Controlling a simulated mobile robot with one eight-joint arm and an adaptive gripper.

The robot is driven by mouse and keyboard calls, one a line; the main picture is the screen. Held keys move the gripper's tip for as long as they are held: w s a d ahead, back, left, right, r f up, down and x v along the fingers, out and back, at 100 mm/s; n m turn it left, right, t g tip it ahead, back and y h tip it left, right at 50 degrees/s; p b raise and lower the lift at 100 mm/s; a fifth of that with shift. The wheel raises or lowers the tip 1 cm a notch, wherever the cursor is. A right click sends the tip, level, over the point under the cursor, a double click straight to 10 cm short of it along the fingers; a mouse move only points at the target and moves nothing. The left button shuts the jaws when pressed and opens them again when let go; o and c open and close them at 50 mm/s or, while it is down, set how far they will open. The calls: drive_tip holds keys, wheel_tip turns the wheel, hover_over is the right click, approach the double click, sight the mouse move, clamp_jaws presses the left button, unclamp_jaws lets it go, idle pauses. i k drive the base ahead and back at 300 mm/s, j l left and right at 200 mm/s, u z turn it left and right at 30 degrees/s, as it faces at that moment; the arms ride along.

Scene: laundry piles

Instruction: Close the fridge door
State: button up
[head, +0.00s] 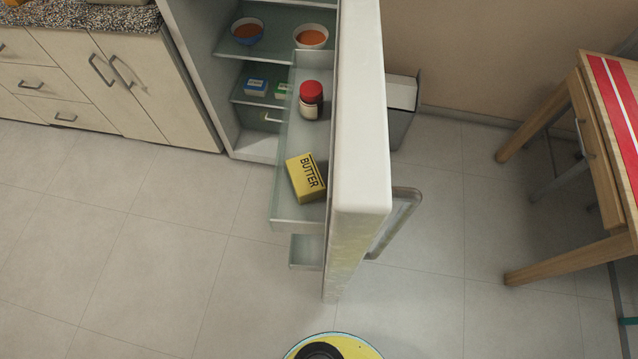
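The fridge door (361,150) stands wide open and points toward me, seen nearly edge-on. Its metal handle (397,222) is on the door's right side. The inner side faces left and carries clear shelves with a yellow butter box (305,178) and a red-lidded jar (311,99). The fridge body (197,62) is behind the door to the left, with bowls and small boxes on its shelves. A round yellow and black part at the bottom edge appears to be mine. My gripper is not in view.
Cabinets (95,85) with a speckled counter stand at the left. A wooden table (590,130) with a red and white runner stands at the right. A grey bin (402,100) is behind the door. The tiled floor (130,240) is clear at the left.

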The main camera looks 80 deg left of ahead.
sight(334, 233)
drive_tip(key=i+l+u, duration=0.15)
drive_tip(key=u, duration=0.3)
drive_tip(key=i+l+u, duration=0.1)
drive_tip(key=u, duration=0.4)
drive_tip(key=l+u, duration=0.25)
drive_tip(key=u, duration=0.2)
drive_tip(key=i+l+u, duration=0.1)
drive_tip(key=l+u, duration=0.15)
drive_tip(key=u, duration=0.2)
drive_tip(key=l+u, duration=0.2)
drive_tip(key=u, duration=0.3)
drive_tip(key=l+u, duration=0.2)
drive_tip(key=u, duration=0.25)
drive_tip(key=k+l+u, duration=0.15)
drive_tip(key=u, duration=0.35)
drive_tip(key=k+l+u, duration=0.1)
drive_tip(key=l, duration=0.4)
drive_tip(key=k+l+u, duration=0.15)
drive_tip(key=l, duration=0.3)
